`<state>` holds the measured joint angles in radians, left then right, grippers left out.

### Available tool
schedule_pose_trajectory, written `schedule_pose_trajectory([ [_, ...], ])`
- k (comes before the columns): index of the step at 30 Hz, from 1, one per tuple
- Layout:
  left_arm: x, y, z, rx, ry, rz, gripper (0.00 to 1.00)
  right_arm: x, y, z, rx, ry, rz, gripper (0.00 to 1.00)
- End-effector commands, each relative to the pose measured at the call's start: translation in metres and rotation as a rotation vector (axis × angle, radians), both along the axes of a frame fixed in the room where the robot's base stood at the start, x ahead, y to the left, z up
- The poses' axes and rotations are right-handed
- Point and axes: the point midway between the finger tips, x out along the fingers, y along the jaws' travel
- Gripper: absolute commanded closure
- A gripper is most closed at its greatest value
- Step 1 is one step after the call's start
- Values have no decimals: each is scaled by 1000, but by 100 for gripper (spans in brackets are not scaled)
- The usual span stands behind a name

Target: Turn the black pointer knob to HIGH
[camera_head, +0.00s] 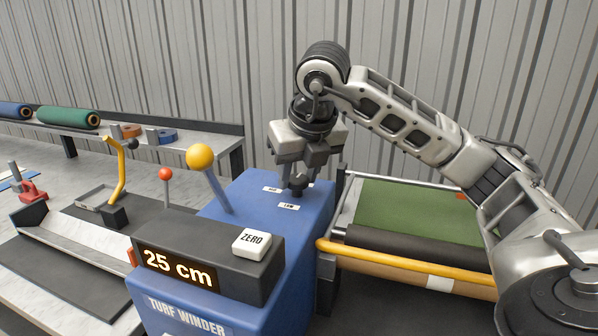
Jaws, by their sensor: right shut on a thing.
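The black pointer knob (297,190) stands on the blue top of the turf winder (245,195), mostly hidden by my gripper. My right gripper (297,177) comes down from above and is shut on the knob. A LOW label (289,206) lies just in front of the knob. Another small white label (272,189) lies to its left, too small to read surely. More label is partly hidden behind the fingers. Which way the pointer faces cannot be told. My left gripper is not in view.
A lever with a yellow ball (200,157) rises left of the knob. The ZERO button (251,244) and a display (180,269) reading 25 cm are in front. A yellow bar (405,267) and green turf (410,218) lie to the right. A shelf with rolls (66,117) is back left.

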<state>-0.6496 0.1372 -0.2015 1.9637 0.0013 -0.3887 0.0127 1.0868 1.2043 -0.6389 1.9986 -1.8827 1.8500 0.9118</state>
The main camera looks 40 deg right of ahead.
Motion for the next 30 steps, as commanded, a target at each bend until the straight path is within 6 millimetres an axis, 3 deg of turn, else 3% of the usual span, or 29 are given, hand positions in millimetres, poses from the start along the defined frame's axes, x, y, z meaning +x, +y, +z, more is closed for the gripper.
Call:
schedule_pose_trajectory([
  [3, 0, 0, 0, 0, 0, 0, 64, 0, -1, 1, 0, -3, -3, 85],
  [4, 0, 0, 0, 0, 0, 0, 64, 0, -1, 1, 0, -3, -3, 57],
  [6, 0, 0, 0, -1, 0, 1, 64, 0, 0, 1, 0, -3, -3, 41],
  [17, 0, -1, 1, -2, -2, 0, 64, -1, 0, 5, 1, -2, -1, 41],
  [22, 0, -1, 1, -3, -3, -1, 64, -10, 4, 28, 1, -7, 1, 41],
  [25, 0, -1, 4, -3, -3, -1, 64, -18, 7, 52, 1, -9, 2, 41],
  [28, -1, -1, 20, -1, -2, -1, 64, -28, 8, 82, -3, -8, -1, 41],
  [30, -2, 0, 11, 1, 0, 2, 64, -31, 10, 84, -2, -8, -1, 41],
])
